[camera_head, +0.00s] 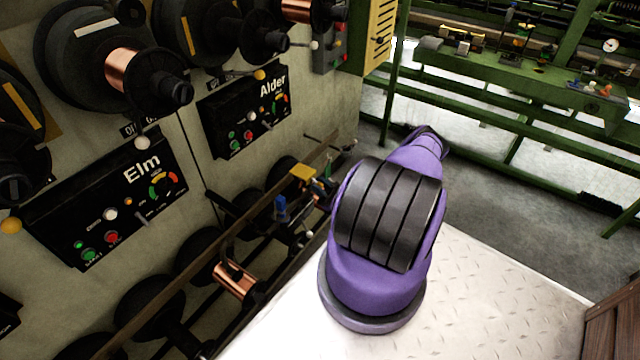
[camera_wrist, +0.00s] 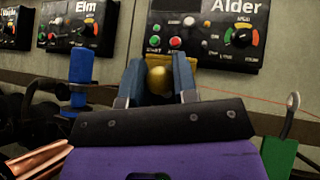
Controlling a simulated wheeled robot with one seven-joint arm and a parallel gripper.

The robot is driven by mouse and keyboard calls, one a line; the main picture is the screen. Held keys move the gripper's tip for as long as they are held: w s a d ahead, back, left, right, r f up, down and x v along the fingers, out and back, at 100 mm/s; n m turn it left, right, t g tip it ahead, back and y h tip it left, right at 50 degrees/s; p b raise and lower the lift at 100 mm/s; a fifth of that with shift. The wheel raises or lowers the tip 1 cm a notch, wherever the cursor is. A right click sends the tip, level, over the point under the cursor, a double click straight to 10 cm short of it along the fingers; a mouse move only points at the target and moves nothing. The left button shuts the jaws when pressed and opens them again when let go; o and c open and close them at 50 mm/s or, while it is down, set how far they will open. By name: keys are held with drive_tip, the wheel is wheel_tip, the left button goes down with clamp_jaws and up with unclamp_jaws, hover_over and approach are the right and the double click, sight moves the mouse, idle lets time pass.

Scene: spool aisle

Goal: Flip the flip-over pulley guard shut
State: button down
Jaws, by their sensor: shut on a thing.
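The pulley guard (camera_head: 303,172) is a small yellow plate on the low rail below the Alder panel. In the wrist view its yellow edge (camera_wrist: 182,61) shows behind and around my fingertips. A round brass-coloured knob (camera_wrist: 157,79) sits between the fingers. My gripper (camera_wrist: 159,80) is shut on this knob, one blue-grey finger on each side. In the head view my gripper (camera_head: 321,188) is partly hidden by my purple arm, just right of the yellow plate. The guard's hinge and the pulley are hidden, and I cannot tell the guard's exact angle.
A blue post (camera_head: 280,208) stands left of the guard; it also shows in the wrist view (camera_wrist: 80,68). A green piece (camera_wrist: 281,150) stands at right. The Alder panel (camera_head: 243,112) and Elm panel (camera_head: 105,200) are on the wall behind. A copper spool (camera_head: 235,281) is lower left.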

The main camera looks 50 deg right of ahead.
drive_tip(key=shift+f, duration=0.15)
drive_tip(key=c, duration=1.2)
unclamp_jaws()
drive_tip(key=v, duration=0.7)
drive_tip(key=shift+s+d+f, duration=0.1)
drive_tip(key=shift+f, duration=0.1)
